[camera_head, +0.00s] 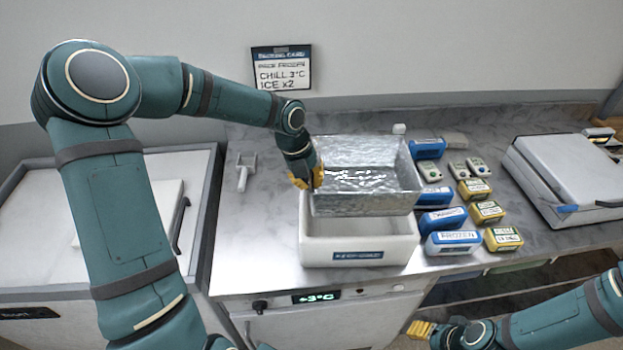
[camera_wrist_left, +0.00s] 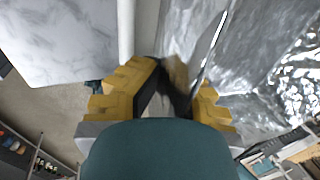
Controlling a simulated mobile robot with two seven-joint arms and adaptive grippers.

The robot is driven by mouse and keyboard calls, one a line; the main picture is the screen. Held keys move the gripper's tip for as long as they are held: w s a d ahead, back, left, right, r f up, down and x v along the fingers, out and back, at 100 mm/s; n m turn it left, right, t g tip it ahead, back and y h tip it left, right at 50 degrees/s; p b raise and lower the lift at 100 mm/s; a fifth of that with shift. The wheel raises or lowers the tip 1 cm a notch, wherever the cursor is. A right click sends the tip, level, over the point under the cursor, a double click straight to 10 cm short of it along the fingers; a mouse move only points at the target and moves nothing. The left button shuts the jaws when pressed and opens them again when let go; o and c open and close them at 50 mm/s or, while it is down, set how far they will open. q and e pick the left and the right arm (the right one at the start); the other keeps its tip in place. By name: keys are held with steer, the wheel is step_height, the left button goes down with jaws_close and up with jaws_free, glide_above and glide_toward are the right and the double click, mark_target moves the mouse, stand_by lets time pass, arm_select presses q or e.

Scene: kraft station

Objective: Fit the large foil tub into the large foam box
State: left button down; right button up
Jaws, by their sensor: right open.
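The large foil tub (camera_head: 370,204) is a shiny silver open tray, seen over the white large foam box (camera_head: 310,250) in the head view. It sits above the box's rim, slightly askew, and hides most of the box's inside. My left gripper (camera_head: 307,178) is at the tub's left wall. In the left wrist view the yellow fingers of my left gripper (camera_wrist_left: 180,100) are on both sides of the thin foil wall (camera_wrist_left: 209,50), shut on it. My right gripper (camera_head: 420,328) is open and empty, low at the front right, away from the box.
Several blue packs (camera_head: 453,243) and yellow packs (camera_head: 503,238) stand close to the right of the box. A grey lidded case (camera_head: 565,165) lies further right. A white scoop (camera_head: 242,172) lies left of the box. The counter (camera_head: 250,245) is bare at the front left.

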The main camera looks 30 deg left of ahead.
arm_select(q)
steer(key=shift+f, duration=1.05)
steer(key=shift+f+b, duration=1.35)
steer(key=shift+f, duration=0.6)
steer(key=shift+f+b, duration=0.4)
steer(key=shift+f, duration=0.35)
steer(key=shift+r+p, duration=0.4)
steer(key=shift+p, duration=0.15)
steer(key=c, duration=0.5)
jaws_free()
steer(key=shift+c, duration=0.2)
